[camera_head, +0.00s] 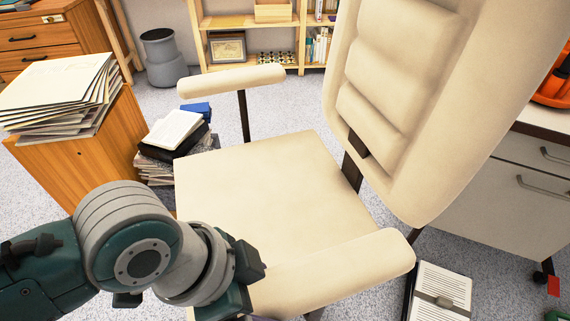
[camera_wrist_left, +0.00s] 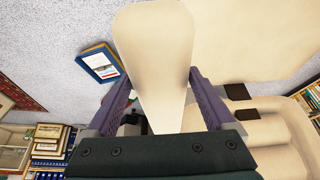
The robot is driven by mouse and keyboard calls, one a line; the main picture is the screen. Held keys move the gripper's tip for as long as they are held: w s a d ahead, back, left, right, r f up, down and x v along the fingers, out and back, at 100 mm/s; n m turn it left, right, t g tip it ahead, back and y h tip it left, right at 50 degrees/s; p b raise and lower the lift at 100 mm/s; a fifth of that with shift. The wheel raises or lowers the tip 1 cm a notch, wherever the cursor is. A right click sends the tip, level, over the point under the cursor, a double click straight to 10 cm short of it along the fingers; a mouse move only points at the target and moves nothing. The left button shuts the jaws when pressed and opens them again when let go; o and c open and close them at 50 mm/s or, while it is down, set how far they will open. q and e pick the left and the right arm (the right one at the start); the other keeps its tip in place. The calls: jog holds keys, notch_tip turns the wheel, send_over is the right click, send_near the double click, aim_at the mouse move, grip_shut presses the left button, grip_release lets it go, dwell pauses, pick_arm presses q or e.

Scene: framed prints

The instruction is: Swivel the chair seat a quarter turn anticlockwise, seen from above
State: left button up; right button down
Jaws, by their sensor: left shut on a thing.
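The cream padded office chair fills the middle of the head view. Its seat (camera_head: 265,185) is a flat square cushion, and its tall backrest (camera_head: 400,110) stands at the right, facing left. The far armrest (camera_head: 232,80) is free on a dark post. My left gripper (camera_head: 250,285) is at the left end of the near armrest (camera_head: 350,265). In the left wrist view, the fingers of my left gripper (camera_wrist_left: 160,100) lie on both sides of this armrest (camera_wrist_left: 153,45), shut on it. My right gripper is not in view.
A wooden cabinet (camera_head: 85,150) topped with papers stands left, beside a pile of books (camera_head: 160,165). A white drawer unit (camera_head: 530,190) stands close behind the backrest. A book (camera_head: 440,290) lies at lower right. Shelves (camera_head: 265,18) and a grey bin (camera_head: 162,58) are at the back.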

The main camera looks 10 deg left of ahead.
pick_arm(q)
grip_shut()
dwell(0.3)
